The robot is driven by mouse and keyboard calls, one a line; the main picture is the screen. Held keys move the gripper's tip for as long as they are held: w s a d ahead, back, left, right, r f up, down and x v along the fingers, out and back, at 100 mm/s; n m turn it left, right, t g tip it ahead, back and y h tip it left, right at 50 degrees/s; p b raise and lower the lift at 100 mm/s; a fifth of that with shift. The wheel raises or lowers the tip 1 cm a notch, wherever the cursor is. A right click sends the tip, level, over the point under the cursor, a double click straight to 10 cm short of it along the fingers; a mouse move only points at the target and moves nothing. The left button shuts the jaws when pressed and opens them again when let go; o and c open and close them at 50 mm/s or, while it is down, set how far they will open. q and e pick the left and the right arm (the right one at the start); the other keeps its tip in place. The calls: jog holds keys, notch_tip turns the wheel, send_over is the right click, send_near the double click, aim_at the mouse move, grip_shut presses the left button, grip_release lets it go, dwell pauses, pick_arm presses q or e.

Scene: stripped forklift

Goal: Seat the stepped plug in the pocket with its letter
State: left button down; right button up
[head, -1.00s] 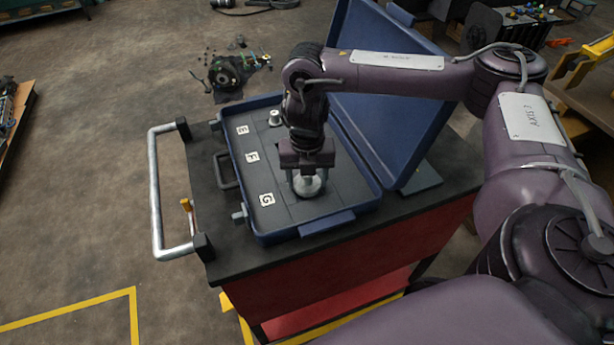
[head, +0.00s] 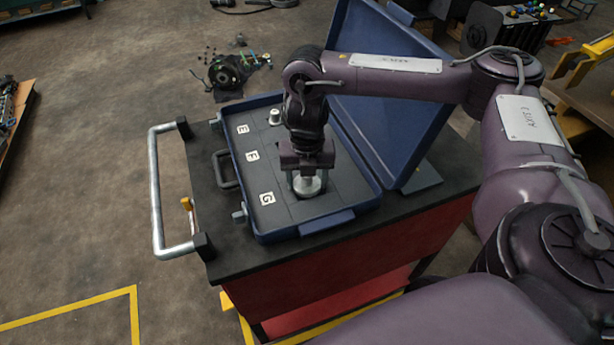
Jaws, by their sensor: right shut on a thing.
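My right gripper (head: 307,182) points down into the open blue case and is shut on a round, silvery stepped plug (head: 308,187). The plug is at the foam insert near the letter G label (head: 267,198), to the right of it. The gripper hides its upper part, and I cannot tell how deep it sits in the pocket. Labels F (head: 252,156) and E (head: 242,129) lie farther back along the case's left side. My left gripper is not in view.
The blue case (head: 262,232) lies on a dark-topped red cart (head: 350,250), its lid (head: 385,90) raised at the right. A metal cart handle (head: 156,190) stands at the left. Loose mechanical parts (head: 226,72) lie on the floor behind.

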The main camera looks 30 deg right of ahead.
jog(key=shift+s+a+f+b, duration=0.15)
jog(key=shift+s+f+b, duration=0.2)
jog(key=shift+f, duration=0.25)
jog(key=o, duration=1.2)
jog(key=shift+w+a, duration=0.15)
jog(key=shift+a, duration=0.05)
jog(key=shift+c, duration=0.2)
jog(key=shift+d, duration=0.2)
jog(key=r+p, duration=0.1)
jog(key=r, duration=0.3)
jog(key=r+p, duration=0.2)
jog(key=r, duration=0.2)
jog(key=shift+w+a, duration=0.1)
jog(key=shift+w, duration=0.1)
jog(key=shift+w+a+r, duration=0.1)
jog(key=shift+r, duration=0.3)
